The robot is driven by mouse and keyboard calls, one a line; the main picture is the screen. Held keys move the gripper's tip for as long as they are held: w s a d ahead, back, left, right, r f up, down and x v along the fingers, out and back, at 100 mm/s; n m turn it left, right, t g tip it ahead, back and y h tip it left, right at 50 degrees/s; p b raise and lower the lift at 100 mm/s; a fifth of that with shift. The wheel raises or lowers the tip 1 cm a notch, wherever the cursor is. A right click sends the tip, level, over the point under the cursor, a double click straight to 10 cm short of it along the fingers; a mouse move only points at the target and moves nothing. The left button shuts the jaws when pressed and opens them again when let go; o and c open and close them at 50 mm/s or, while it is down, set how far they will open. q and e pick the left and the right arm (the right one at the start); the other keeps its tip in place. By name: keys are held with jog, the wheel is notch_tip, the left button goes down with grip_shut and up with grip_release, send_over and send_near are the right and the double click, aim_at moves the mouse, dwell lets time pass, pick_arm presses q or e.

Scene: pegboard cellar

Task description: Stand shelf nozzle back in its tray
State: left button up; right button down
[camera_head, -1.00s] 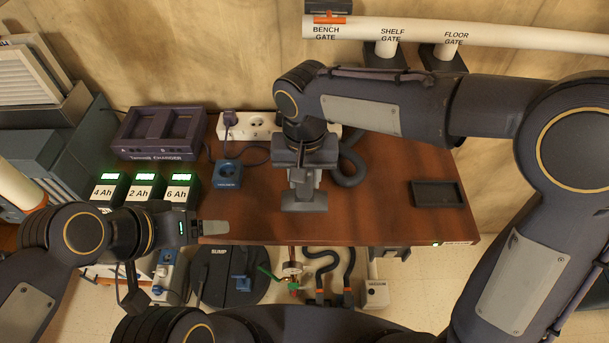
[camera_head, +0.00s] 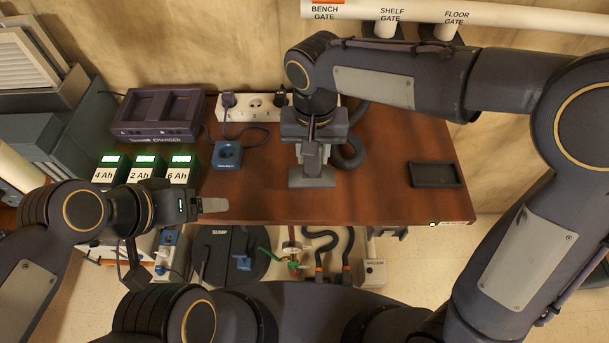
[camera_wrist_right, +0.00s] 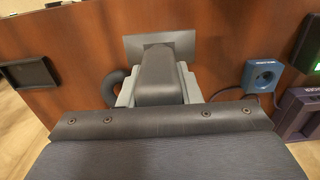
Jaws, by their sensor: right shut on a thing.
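The shelf nozzle is a grey piece with a wide, flat mouth (camera_head: 312,178). My right gripper (camera_head: 314,148) is shut on it, over the middle of the bench. In the right wrist view the nozzle's flat mouth (camera_wrist_right: 185,42) shows beyond the dark finger. I cannot tell whether it touches the bench top. The tray (camera_head: 436,174) is a shallow black rectangle at the bench's right end, apart from the nozzle; no nozzle is in it. It also shows in the wrist view (camera_wrist_right: 30,73). My left gripper (camera_head: 212,205) is near the bench's front left edge; its opening is hidden.
A dark hose (camera_head: 350,155) curls beside the nozzle. A purple charger (camera_head: 157,114), a white socket strip (camera_head: 250,106), a blue socket (camera_head: 227,155) and lit batteries (camera_head: 144,168) stand to the left. The bench (camera_head: 385,195) is bare between nozzle and tray.

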jog(key=w+d+p, duration=0.1)
jog(key=w+d, duration=0.2)
jog(key=d, duration=1.2)
jog(key=w+d+p, duration=0.2)
jog(key=w+d, duration=0.2)
jog(key=d, duration=1.1)
jog(key=shift+r, duration=0.2)
dwell(1.4)
jog(key=shift+w+f, duration=0.1)
notch_tip(320, 180, down, 3)
jog(key=shift+a+r+b, duration=0.1)
jog(key=shift+b, duration=1)
jog(key=shift+r, duration=0.1)
jog(key=shift+p, duration=0.5)
